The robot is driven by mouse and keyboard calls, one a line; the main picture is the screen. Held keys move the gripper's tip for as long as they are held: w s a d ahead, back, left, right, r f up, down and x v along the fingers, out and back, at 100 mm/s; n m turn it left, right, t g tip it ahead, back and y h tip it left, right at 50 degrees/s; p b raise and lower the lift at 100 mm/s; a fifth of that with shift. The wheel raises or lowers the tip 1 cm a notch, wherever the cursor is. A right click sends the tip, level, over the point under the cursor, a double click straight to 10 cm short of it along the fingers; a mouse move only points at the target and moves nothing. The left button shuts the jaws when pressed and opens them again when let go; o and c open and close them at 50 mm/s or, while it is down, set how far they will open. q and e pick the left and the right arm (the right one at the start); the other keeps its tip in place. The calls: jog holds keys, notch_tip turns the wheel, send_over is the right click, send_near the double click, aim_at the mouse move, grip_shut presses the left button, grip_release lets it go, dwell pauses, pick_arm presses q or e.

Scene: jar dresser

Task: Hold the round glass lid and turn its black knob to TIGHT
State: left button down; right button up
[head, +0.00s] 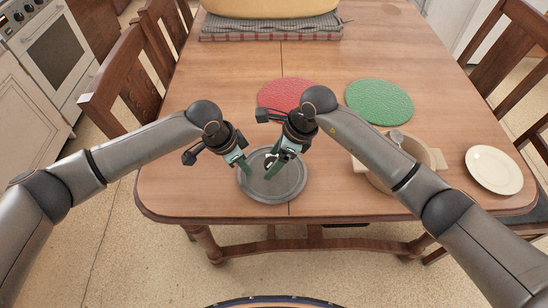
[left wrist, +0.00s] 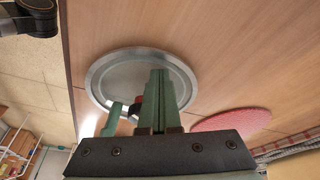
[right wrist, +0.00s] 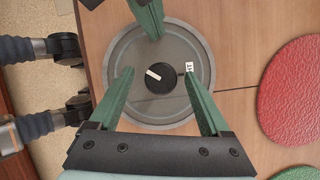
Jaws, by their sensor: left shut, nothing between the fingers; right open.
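The round glass lid (head: 270,193) with a grey rim lies flat on the table near its front edge. Its black knob (right wrist: 160,78) is at the lid's centre in the right wrist view. The knob's white pointer is directed to the upper left, away from a small white label (right wrist: 189,67) on the lid's right side, too small to read. My right gripper (right wrist: 158,74) is open above the lid, one finger on each side of the knob with gaps. My left gripper (left wrist: 160,76) is shut and empty over the lid, near its left edge in the head view (head: 247,167).
A red round mat (head: 287,93) and a green one (head: 379,101) lie behind the lid. A wooden bowl (head: 420,150) with a spoon is partly hidden by my right arm. A cream plate (head: 494,169) is at the right. A checked cloth (head: 270,29) lies at the back.

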grip_shut()
dwell(0.8)
